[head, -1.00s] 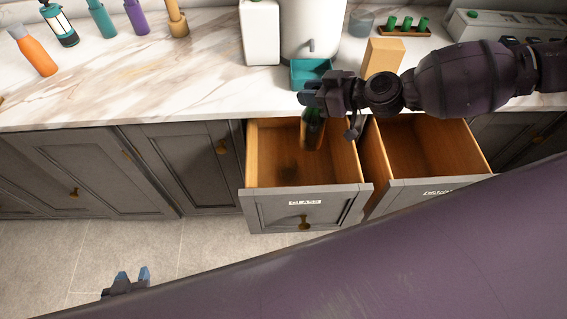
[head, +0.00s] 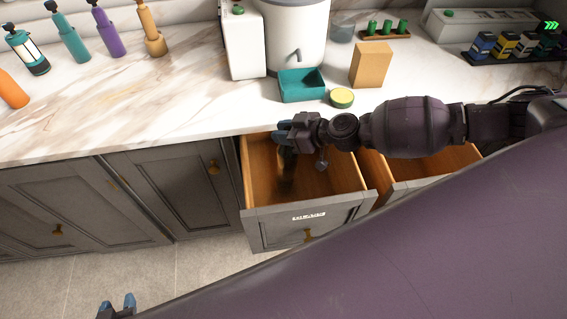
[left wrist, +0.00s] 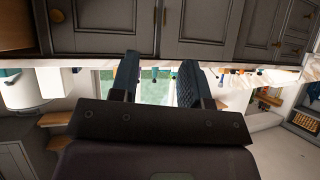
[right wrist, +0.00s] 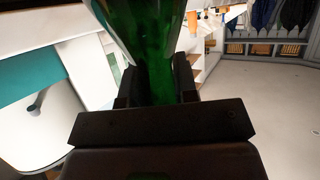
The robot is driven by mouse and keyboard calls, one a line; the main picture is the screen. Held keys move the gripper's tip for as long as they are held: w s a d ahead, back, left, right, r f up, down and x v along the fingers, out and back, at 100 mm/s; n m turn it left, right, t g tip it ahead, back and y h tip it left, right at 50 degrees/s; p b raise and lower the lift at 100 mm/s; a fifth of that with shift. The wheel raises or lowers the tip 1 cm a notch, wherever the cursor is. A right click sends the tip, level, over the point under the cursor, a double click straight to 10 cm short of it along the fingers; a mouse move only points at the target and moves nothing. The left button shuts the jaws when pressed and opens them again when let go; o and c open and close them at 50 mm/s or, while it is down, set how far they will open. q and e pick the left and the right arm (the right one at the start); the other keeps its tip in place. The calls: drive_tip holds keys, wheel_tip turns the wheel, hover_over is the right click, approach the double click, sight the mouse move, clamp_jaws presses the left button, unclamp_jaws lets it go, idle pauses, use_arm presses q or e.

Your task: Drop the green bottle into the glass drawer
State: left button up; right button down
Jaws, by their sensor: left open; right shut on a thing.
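The green bottle (head: 287,168) hangs dark below my right gripper (head: 283,134), over the open glass drawer (head: 275,231), against its wooden inside. Its top is hidden by the gripper; I cannot tell whether its lower end touches the drawer floor. In the right wrist view the green glass (right wrist: 150,40) stands between the fingers of my right gripper (right wrist: 156,88), which is shut on it. My left gripper (head: 117,306) is low at the bottom left, open and empty, away from the drawer. It also shows in the left wrist view (left wrist: 157,75).
A second open drawer (head: 425,185) is at the right, partly hidden by my arm. On the counter above stand a teal tray (head: 302,85), a yellow-green round thing (head: 341,98) and a tan block (head: 371,64). Several bottles (head: 102,32) stand at the back left.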

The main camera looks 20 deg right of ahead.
sight(283, 151)
wheel_tip(283, 151, down, 8)
drive_tip(key=shift+b, duration=0.9)
drive_tip(key=shift+f+b, duration=0.5)
drive_tip(key=shift+f, duration=1.6)
use_arm(q)
drive_tip(key=shift+w+d+f, duration=0.1)
drive_tip(key=shift+w+f, duration=0.6)
drive_tip(key=shift+f, duration=0.25)
use_arm(e)
drive_tip(key=shift+f, duration=0.1)
